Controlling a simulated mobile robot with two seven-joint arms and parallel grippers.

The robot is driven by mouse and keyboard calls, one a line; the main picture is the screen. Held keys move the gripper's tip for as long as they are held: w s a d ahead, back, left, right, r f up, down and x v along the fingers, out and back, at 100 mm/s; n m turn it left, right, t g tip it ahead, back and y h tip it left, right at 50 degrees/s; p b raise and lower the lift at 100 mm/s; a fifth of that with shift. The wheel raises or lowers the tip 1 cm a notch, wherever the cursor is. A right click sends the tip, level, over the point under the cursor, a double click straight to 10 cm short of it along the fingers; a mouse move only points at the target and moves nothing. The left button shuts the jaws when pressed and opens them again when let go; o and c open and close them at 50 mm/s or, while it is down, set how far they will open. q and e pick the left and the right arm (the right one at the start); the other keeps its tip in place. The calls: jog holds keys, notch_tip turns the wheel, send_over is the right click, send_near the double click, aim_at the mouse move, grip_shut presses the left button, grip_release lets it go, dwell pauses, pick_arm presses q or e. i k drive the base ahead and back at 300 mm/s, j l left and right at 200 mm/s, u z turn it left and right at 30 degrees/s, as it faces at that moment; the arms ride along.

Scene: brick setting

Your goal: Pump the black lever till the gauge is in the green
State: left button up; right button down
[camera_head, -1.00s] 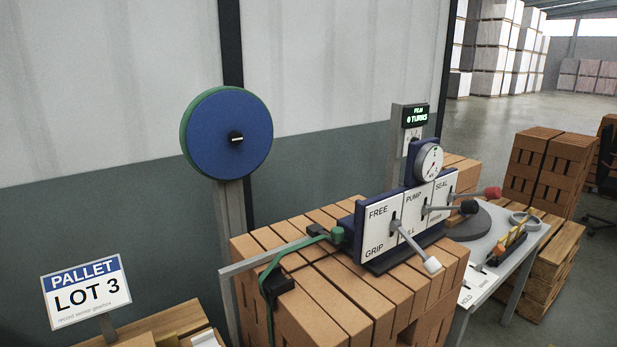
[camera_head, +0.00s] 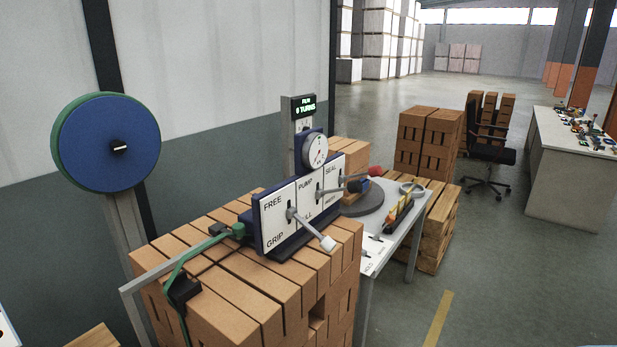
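The strapping tool, a dark blue body with white panels (camera_head: 276,222), stands on top of the brick stack. Its panels read FREE, GRIP, PUMP and SEAL. The black lever under PUMP sticks out to the right; its dark knob (camera_head: 361,185) shows just below a red knob (camera_head: 375,172). A white-tipped lever (camera_head: 327,243) slants down to the right from the FREE/GRIP panel. The round white gauge (camera_head: 316,150) sits above the panels; its needle is too small to read against any green zone. Neither of my grippers is in view.
The brick stack (camera_head: 220,285) carries a green strap (camera_head: 172,272). A blue reel (camera_head: 110,143) stands at left. A white side table (camera_head: 378,250) stands right of the stack. Open floor (camera_head: 480,270) lies to the right, before an office chair (camera_head: 490,150) and a desk (camera_head: 570,185).

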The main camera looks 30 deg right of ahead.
aim_at(356, 186)
jog(key=l+z, duration=0.2)
jog(key=z, duration=0.95)
